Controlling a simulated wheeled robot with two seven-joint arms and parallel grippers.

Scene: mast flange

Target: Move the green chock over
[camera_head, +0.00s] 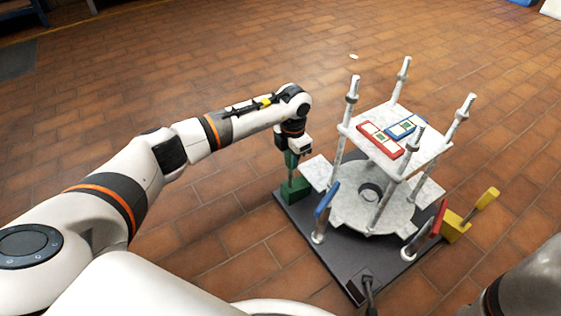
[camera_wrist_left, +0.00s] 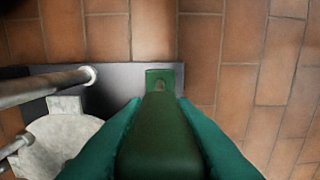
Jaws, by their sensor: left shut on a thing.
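The green chock (camera_head: 296,190) is a block with an upright handle, at the left corner of the dark base plate (camera_head: 338,268). My left gripper (camera_head: 291,160) is above it, shut on its handle. In the left wrist view the green chock (camera_wrist_left: 160,145) fills the space between the two teal fingers, and its far end lies over the plate's edge. I cannot tell whether its underside touches the plate. My right gripper is out of view.
A round grey flange (camera_head: 350,212) with several tall posts stands on the plate. A raised marble-look shelf (camera_head: 375,150) carries a red frame (camera_head: 380,140) and a blue frame (camera_head: 400,128). A yellow chock (camera_head: 455,228) is at the right edge.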

